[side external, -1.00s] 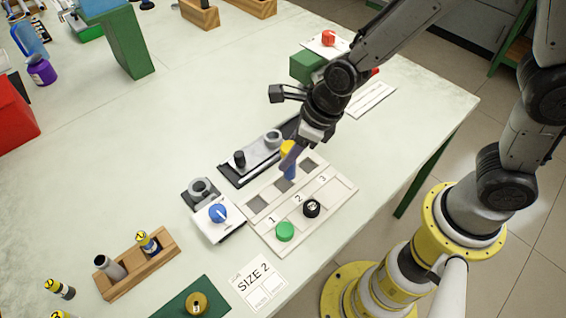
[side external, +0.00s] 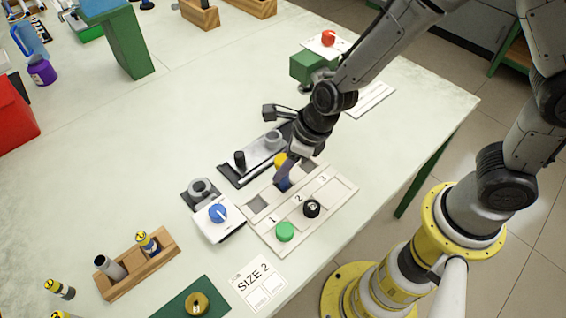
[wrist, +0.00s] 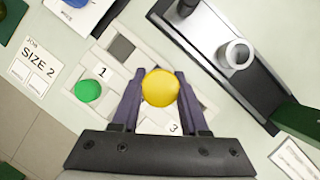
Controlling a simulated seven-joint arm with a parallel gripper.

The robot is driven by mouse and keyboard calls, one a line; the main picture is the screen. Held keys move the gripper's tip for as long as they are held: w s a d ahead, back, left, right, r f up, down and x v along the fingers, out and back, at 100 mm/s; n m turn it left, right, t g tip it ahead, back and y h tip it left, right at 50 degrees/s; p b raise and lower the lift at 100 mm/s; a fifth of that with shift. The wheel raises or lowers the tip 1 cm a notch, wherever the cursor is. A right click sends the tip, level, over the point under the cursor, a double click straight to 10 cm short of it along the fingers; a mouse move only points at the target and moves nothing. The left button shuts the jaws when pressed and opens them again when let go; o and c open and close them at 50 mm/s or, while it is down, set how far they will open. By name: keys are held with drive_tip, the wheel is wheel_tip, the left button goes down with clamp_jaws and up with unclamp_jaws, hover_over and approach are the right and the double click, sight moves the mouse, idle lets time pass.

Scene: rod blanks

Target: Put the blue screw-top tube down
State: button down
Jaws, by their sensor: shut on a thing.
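The blue screw-top tube (side external: 284,184) has a yellow cap (wrist: 161,88) and a blue body, and it stands about upright. My gripper (side external: 282,172) is shut on it near the cap. In the wrist view the cap lies between the fingertips of my gripper (wrist: 160,90). The tube is low at the middle dark square of the pale numbered board (side external: 331,206). My fingers hide part of it, and I cannot tell whether its bottom touches the board.
A green cap (side external: 285,231) and a black cap (side external: 312,208) sit on the board's near row. Left of the board is a white device with a blue knob (side external: 218,213). A dark-based fixture (side external: 239,160) stands close behind the board. A wooden rack (side external: 137,264) is at the lower left.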

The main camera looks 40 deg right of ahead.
drive_tip(key=shift+f, duration=0.1)
drive_tip(key=shift+c, duration=2.1)
unclamp_jaws()
drive_tip(key=v, duration=1.2)
drive_tip(key=s+d+r+n+t+h, duration=0.1)
drive_tip(key=s+d+r+n, duration=0.3)
drive_tip(key=n, duration=1)
drive_tip(key=s+d+r+n+h, duration=0.1)
drive_tip(key=s+d+r+n, duration=0.4)
drive_tip(key=s+d+n, duration=0.5)
drive_tip(key=shift+d+r+n+t+h, duration=0.35)
drive_tip(key=shift+d+n, duration=0.6)
drive_tip(key=shift+n, duration=1.55)
drive_tip(key=shift+f, duration=0.1)
